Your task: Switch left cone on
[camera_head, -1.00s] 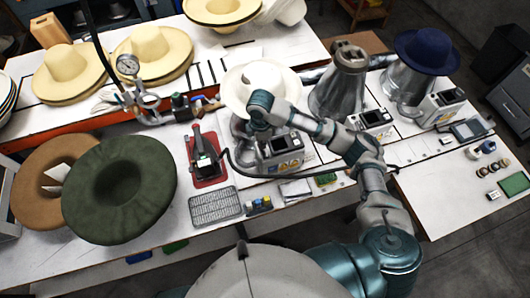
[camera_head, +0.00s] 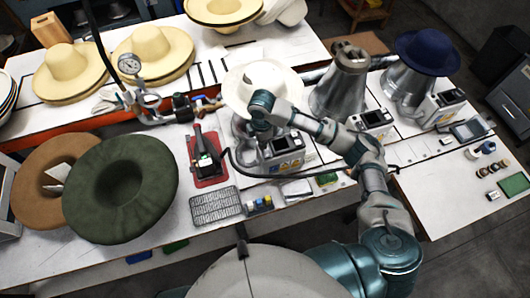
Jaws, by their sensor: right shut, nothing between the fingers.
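The left cone stands under a white hat (camera_head: 283,88) near the middle of the view. Its body is mostly hidden by the hat and my right arm. Its control box (camera_head: 290,160), with a dark screen and yellow warning labels, sits at its front. My right gripper (camera_head: 264,158) points down at the left side of this box, shut and empty. Whether it touches the box or a switch is too small to tell. My left gripper is not in view.
A bare metal cone (camera_head: 345,80) and a cone under a navy hat (camera_head: 427,52) stand to the right, each with a control box. A black cable crosses the bench.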

